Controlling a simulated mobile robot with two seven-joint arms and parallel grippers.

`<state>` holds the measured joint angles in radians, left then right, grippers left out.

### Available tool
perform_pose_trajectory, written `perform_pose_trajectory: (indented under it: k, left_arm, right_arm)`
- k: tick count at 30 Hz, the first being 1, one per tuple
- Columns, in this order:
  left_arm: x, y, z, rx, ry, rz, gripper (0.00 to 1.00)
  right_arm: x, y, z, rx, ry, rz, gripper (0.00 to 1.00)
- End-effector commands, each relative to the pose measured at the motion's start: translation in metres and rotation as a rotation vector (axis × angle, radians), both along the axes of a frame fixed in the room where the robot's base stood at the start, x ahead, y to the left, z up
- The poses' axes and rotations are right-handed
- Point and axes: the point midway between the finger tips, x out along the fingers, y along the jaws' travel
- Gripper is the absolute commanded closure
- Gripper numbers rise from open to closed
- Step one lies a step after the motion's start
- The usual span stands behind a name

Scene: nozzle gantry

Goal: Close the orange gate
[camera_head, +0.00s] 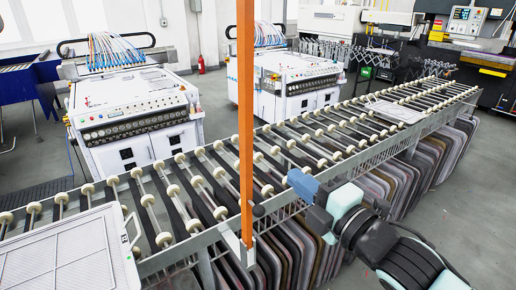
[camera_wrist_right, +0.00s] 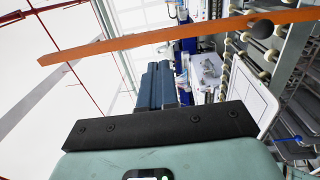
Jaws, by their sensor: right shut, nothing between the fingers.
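The orange gate (camera_head: 246,120) is a long narrow bar standing upright at the front edge of the roller conveyor. Its lower end sits at a pale metal bracket (camera_head: 237,248), with a dark round knob (camera_head: 258,211) beside it. In the right wrist view the orange gate (camera_wrist_right: 150,40) runs across the top, beyond the fingers. My right gripper (camera_head: 293,178) is to the right of the bar, above the conveyor's near edge, and looks apart from it. Its blue fingers (camera_wrist_right: 158,68) are shut together with nothing between them. My left gripper is not in view.
The roller conveyor (camera_head: 290,140) runs from lower left to upper right, with a white framed panel (camera_head: 70,255) at its left end. Several thin panels (camera_head: 395,178) hang below it. White machines (camera_head: 135,105) stand behind. Grey floor is open at right.

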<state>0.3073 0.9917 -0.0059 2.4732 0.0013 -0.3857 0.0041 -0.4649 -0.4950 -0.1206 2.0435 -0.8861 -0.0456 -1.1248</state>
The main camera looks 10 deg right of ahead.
Motion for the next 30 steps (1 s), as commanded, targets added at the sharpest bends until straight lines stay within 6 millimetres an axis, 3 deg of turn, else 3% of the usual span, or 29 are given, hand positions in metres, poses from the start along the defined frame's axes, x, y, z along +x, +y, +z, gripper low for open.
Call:
perform_pose_trajectory:
  k: [15,21,30]
  left_arm:
    - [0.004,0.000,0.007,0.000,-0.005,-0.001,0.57]
    - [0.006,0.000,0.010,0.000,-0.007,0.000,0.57]
    - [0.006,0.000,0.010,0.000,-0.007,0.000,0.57]
  right_arm:
    - [0.098,0.036,0.002,0.002,0.005,0.000,1.00]
    - [0.117,0.042,0.004,0.004,0.004,-0.001,1.00]
    - [0.120,0.043,0.003,0.003,0.003,-0.001,1.00]
